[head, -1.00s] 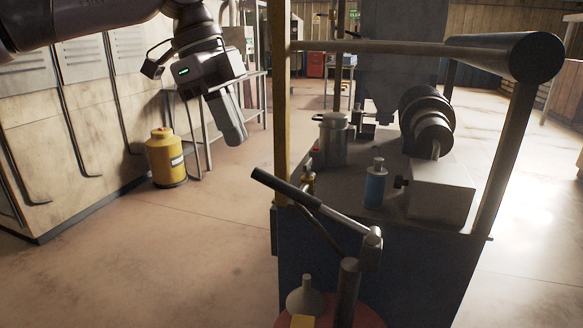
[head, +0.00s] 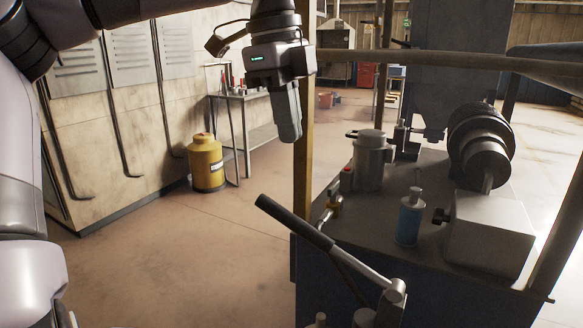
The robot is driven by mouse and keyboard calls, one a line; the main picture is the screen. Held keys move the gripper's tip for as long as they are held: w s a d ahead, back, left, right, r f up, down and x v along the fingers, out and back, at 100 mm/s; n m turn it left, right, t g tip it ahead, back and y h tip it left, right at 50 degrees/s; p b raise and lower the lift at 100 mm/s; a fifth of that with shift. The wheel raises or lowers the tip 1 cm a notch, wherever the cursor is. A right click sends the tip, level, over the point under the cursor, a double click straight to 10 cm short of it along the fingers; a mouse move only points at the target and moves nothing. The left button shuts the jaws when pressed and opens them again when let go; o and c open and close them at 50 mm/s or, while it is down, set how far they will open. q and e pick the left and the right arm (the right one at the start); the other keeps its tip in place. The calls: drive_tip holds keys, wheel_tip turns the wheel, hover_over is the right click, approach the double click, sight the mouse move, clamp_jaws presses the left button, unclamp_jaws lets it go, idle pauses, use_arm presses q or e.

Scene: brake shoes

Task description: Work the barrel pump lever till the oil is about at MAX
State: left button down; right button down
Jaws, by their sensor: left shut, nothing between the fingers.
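The pump lever (head: 330,243) has a black grip at its upper left end and a metal rod running down right to a pivot on the pump head (head: 388,304) at the bottom edge. The lever is tilted, grip end up. The barrel below is out of view, and I see no oil level or MAX mark. My left gripper (head: 290,138) hangs pointing down, shut and empty, above and apart from the lever grip, in front of the yellow post. My right gripper is not in view.
A yellow post (head: 304,170) and a rail (head: 440,62) frame the blue machine bench. On it stand a metal canister (head: 370,163), a blue bottle (head: 409,222) and a grey block (head: 488,235). A yellow drum (head: 206,165) stands by the lockers. The floor left of the lever is clear.

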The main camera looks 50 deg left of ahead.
use_arm(q)
hover_over(294, 218)
drive_tip(key=d, duration=0.1)
wheel_tip(294, 218, down, 10)
drive_tip(key=shift+s+a+f, duration=0.15)
drive_tip(key=shift+f, duration=0.3)
drive_tip(key=shift+s+a+f, duration=0.1)
drive_tip(key=shift+a+f, duration=0.05)
drive_tip(key=shift+f, duration=0.3)
drive_tip(key=shift+w+a+f, duration=0.1)
drive_tip(key=shift+a+f, duration=0.2)
drive_tip(key=shift+f, duration=0.3)
drive_tip(key=shift+a+f, duration=0.1)
